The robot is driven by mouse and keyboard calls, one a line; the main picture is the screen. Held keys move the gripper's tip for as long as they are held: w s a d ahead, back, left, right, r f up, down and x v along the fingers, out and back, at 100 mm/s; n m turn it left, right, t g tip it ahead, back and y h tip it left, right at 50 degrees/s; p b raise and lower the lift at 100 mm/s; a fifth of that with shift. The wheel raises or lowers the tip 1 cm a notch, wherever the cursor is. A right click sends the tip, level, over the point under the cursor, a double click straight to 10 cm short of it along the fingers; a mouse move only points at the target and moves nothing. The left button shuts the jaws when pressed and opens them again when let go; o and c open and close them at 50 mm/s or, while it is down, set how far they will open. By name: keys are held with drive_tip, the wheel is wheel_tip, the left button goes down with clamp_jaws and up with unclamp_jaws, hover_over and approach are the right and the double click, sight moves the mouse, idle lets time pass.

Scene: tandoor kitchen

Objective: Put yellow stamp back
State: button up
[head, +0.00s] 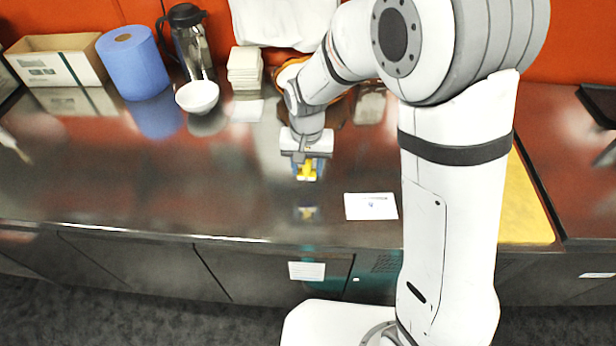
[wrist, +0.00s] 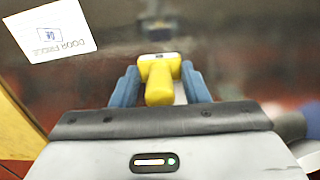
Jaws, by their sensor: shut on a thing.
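My gripper (head: 307,168) is shut on the yellow stamp (head: 306,174) and holds it over the dark metal counter. In the wrist view the yellow stamp (wrist: 161,80) sits between the blue fingers of my gripper (wrist: 160,85). In the head view a reflection of the stamp shows on the counter below it, apart from the stamp. A white printed card (head: 371,206) lies on the counter to the right of the gripper and nearer the front edge. The card (wrist: 50,32) also shows at the upper left in the wrist view.
At the back stand a cardboard box (head: 58,62), a blue paper roll (head: 132,63), a dark flask (head: 190,40), a white bowl (head: 198,97) and a stack of pale napkins (head: 244,66). A yellow board (head: 525,205) lies at the right. The left front counter is clear.

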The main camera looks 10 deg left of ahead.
sight(307, 191)
drive_tip(key=shift+f+p, duration=0.3)
drive_tip(key=shift+f, duration=2.6)
drive_tip(key=shift+f, duration=0.2)
drive_tip(key=o, duration=0.8)
drive_tip(key=shift+r, duration=0.1)
